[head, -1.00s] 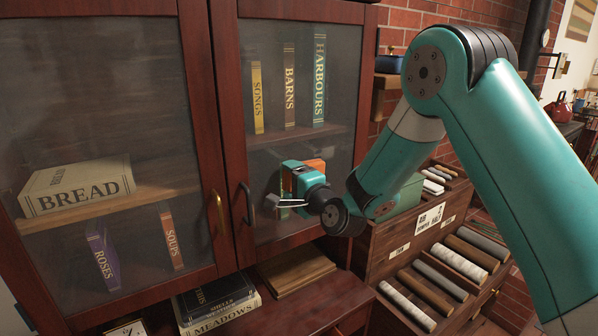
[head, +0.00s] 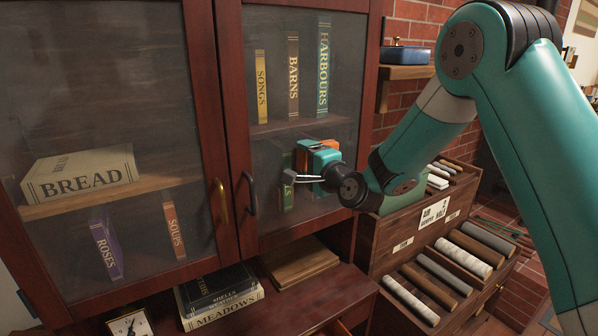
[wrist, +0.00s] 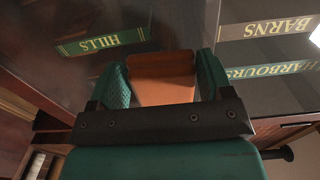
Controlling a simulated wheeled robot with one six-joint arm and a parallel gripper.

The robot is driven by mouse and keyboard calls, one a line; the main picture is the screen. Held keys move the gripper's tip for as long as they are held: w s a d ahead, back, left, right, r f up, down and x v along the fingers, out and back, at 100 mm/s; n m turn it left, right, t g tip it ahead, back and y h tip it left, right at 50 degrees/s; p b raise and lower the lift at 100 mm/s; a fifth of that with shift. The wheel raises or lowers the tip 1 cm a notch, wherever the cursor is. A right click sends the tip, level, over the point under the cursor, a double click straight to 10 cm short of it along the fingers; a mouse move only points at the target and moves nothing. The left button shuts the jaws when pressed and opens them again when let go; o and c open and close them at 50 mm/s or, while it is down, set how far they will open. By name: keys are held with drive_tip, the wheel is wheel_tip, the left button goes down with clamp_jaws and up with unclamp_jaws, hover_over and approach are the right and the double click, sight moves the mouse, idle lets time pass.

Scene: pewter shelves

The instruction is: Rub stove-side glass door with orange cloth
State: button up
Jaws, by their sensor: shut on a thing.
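The right glass door (head: 345,95), on the side toward the brick wall, is shut in its red-brown frame, with a dark handle (head: 249,193) at its left edge. My teal gripper (head: 318,160) is at the lower middle of this door, just below the shelf line behind the glass. It is shut on the orange cloth (head: 329,145), which also shows between the green fingers in the wrist view (wrist: 162,78). The cloth is at the glass; whether it touches cannot be told for sure. Part of the cloth is hidden by the gripper.
The left glass door (head: 110,110) is shut, with a brass handle (head: 221,201). Books stand behind both panes. Below are a book stack (head: 220,312), wooden boards (head: 300,262) and a clock (head: 130,325). A wooden rack of rolls (head: 420,240) stands close on the right.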

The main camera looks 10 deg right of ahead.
drive_tip(key=shift+w+d+b, duration=0.25)
drive_tip(key=shift+d+b, duration=0.2)
drive_tip(key=shift+d, duration=0.25)
drive_tip(key=shift+w+d+b, duration=0.2)
drive_tip(key=shift+d+b, duration=0.3)
drive_tip(key=shift+d, duration=0.15)
drive_tip(key=shift+w+d+b, duration=0.25)
drive_tip(key=shift+d+b, duration=0.2)
drive_tip(key=shift+d, duration=0.25)
drive_tip(key=d, duration=0.1)
drive_tip(key=w+d+b, duration=0.1)
drive_tip(key=d, duration=0.1)
drive_tip(key=shift+d+r+b, duration=0.1)
drive_tip(key=shift+d+b, duration=0.15)
drive_tip(key=shift+b, duration=0.05)
